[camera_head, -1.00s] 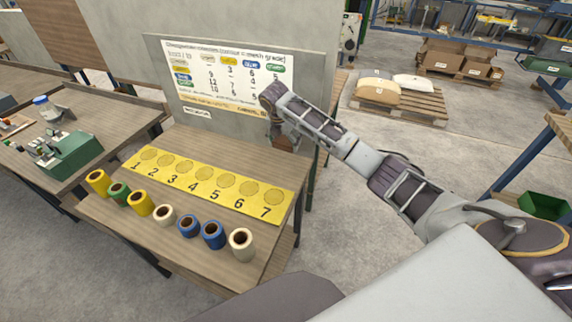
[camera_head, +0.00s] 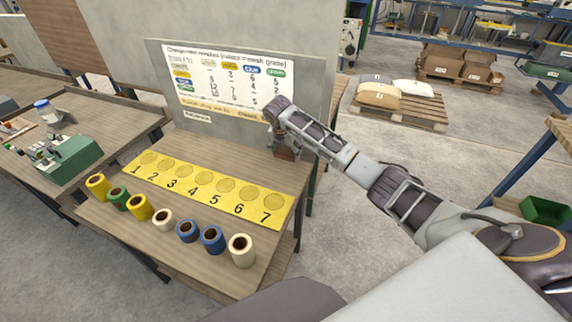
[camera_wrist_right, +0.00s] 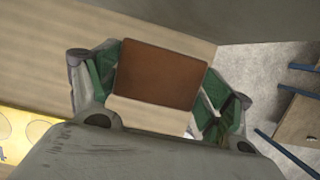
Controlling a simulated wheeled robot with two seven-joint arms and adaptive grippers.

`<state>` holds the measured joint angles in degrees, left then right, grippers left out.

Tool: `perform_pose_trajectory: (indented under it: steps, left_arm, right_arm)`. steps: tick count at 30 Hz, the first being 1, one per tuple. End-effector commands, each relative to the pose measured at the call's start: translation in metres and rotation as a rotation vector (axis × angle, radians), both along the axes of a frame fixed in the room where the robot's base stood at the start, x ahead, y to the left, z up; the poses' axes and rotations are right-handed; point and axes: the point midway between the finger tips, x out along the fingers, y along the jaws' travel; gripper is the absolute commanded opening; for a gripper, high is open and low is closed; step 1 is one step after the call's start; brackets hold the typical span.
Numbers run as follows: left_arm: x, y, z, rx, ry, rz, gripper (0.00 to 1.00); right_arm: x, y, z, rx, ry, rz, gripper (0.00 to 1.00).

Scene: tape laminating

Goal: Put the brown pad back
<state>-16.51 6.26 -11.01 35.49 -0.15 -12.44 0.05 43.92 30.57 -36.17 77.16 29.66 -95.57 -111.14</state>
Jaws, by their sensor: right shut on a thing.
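The brown pad (camera_wrist_right: 160,73) fills the gap between the green-lined fingers of my right gripper (camera_wrist_right: 160,88) in the right wrist view. The gripper is shut on it, with wooden tabletop behind. In the head view my right gripper (camera_head: 284,148) hangs over the back right corner of the table (camera_head: 200,265), near the board's lower edge. The pad shows there only as a small dark brown patch at the gripper's lower end. I cannot tell whether the pad touches the tabletop. My left gripper is not in view.
A yellow strip with numbered circles (camera_head: 282,220) lies across the table, left of the gripper. Several tape rolls, such as the cream one (camera_head: 241,250), stand along the front. A sign board (camera_head: 225,80) rises behind. Open floor lies right of the table.

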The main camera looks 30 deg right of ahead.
Motion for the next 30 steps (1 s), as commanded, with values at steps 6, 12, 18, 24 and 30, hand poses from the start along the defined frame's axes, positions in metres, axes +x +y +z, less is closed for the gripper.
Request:
perform_pose_trajectory:
  steps: [6, 12, 18, 24, 30]
  left_arm:
    - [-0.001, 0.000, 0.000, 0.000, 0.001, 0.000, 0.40]
    - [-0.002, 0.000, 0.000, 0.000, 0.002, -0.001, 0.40]
    - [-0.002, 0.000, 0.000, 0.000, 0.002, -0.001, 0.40]
    - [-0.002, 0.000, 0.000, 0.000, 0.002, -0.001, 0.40]
    - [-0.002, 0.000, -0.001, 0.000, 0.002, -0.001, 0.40]
  right_arm:
    - [0.000, 0.001, -0.026, 0.001, -0.001, 0.000, 0.57]
    - [0.000, 0.001, -0.030, 0.001, -0.002, 0.001, 0.57]
    - [0.000, 0.000, -0.031, 0.000, -0.001, 0.000, 0.57]
    - [0.000, 0.000, -0.043, 0.000, 0.000, 0.000, 0.57]
    - [0.000, 0.000, -0.063, -0.001, -0.001, 0.000, 0.57]
